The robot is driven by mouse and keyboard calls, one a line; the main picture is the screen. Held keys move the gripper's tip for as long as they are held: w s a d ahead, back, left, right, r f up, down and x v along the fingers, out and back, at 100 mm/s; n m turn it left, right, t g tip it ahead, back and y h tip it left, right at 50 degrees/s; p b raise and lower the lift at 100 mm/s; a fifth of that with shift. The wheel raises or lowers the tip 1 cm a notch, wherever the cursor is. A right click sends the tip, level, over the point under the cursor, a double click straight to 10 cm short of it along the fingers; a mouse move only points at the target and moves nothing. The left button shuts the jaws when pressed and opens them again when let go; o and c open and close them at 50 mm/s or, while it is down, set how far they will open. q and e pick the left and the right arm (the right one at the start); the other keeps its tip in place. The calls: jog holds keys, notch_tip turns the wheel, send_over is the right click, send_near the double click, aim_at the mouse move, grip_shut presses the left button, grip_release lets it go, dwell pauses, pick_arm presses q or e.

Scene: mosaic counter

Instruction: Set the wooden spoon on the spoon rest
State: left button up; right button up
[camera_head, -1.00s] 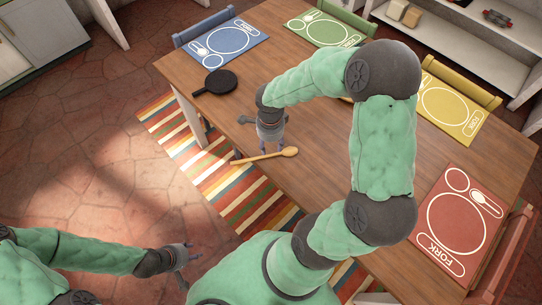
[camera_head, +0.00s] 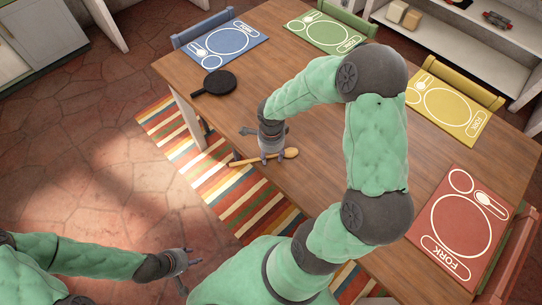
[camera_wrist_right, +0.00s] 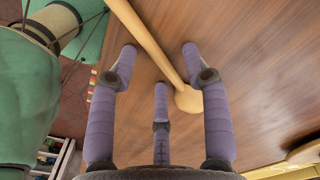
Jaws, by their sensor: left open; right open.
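The wooden spoon (camera_head: 246,161) lies near the front edge of the table, its bowl to the right. My right gripper (camera_head: 271,157) is open just above it, fingers pointing down and partly covering the handle. In the right wrist view, the spoon (camera_wrist_right: 160,45) runs between the spread fingers of my right gripper (camera_wrist_right: 160,55), its bowl beside the right finger. A black, round-ended, handled object (camera_head: 219,82) at the table's left end may be the spoon rest or a small pan; I cannot tell. My left gripper (camera_head: 183,262) is open and empty, away from the table.
Blue (camera_head: 221,43), green (camera_head: 327,29), yellow (camera_head: 447,102) and red (camera_head: 461,226) placemats lie along the table edges. The table (camera_head: 215,120) is clear between the spoon and the black object.

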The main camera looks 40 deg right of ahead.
jog(key=shift+f+b, duration=0.15)
jog(key=shift+b, duration=0.15)
grip_shut()
dwell(0.4)
